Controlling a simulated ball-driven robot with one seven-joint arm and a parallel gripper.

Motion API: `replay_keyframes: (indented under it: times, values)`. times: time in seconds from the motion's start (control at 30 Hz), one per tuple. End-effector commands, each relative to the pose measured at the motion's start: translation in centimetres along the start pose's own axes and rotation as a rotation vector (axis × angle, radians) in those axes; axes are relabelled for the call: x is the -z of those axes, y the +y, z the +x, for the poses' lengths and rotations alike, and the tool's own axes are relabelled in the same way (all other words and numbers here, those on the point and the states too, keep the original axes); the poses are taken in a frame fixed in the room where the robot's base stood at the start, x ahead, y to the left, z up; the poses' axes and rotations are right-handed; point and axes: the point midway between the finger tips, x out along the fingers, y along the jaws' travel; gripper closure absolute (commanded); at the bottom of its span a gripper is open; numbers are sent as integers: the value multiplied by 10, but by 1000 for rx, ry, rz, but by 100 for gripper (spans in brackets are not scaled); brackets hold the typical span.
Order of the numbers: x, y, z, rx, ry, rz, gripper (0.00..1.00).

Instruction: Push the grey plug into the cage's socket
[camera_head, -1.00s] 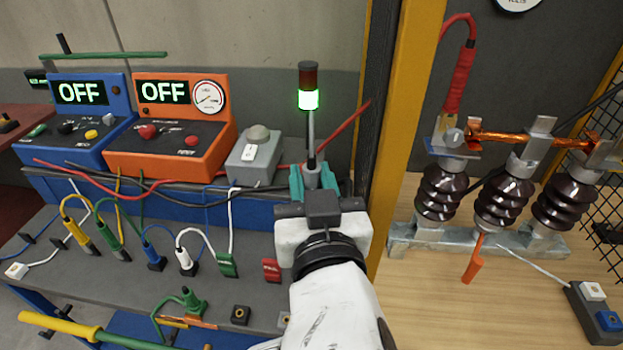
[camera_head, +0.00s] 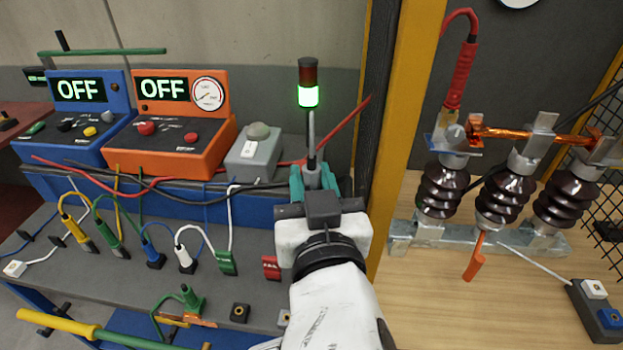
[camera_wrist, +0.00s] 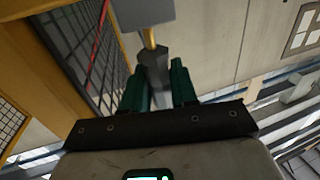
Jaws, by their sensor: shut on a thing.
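My gripper (camera_head: 313,182) has its teal fingers shut on a grey body, which I take to be the grey plug (camera_head: 312,174). In the wrist view the fingers (camera_wrist: 160,88) hold this dark grey, faceted plug (camera_wrist: 154,74) upright in the picture, with a brass-coloured pin (camera_wrist: 149,38) at its far end. A flat grey piece (camera_wrist: 146,12) lies at the pin's tip. I cannot tell whether it is the cage's socket or whether they touch. In the head view my gripper hides the lower front of the plug, and no socket shows clearly beside it.
A yellow cage post (camera_head: 396,135) stands close right of my gripper. A signal lamp (camera_head: 309,96), lit green, rises behind it. Blue (camera_head: 75,120) and orange (camera_head: 172,145) OFF consoles, a grey box (camera_head: 254,155) and several cables occupy the left. Brown insulators (camera_head: 502,202) stand at right.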

Motion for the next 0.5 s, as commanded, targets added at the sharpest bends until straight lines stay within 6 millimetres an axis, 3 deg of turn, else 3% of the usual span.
replay_keyframes:
  times: [0.5]
  values:
    - [-13, 0, 0, 0, 0, 0, 100]
